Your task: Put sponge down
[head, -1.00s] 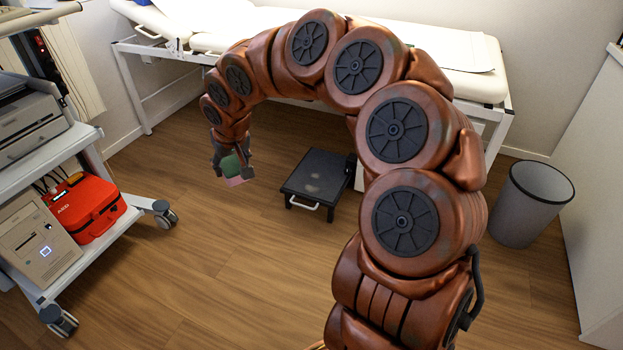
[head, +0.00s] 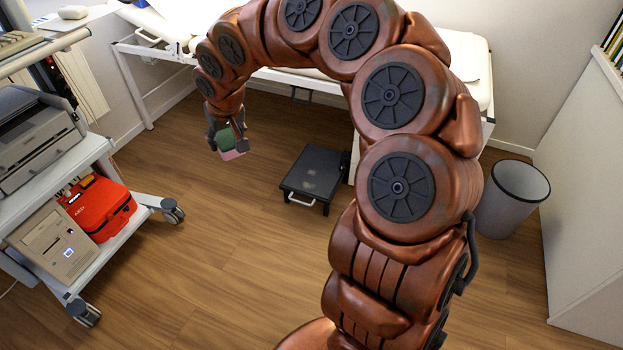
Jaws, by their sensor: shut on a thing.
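My gripper (head: 226,142) hangs at the end of my arm, left of the picture's middle, pointing down. It is shut on the sponge (head: 232,154), which shows a pink face at the bottom. A green part (head: 226,139) shows between the fingers just above the pink; I cannot tell whether it belongs to the sponge. The sponge appears against the wooden floor, and it looks held in the air. The fingers hide part of it.
A black step stool (head: 314,175) stands on the floor right of my gripper. A white trolley (head: 85,260) on wheels carries a red case (head: 97,207) and a printer (head: 38,140) at left. An examination bed (head: 470,80) stands behind. A grey bin (head: 512,200) stands at right. The middle floor is clear.

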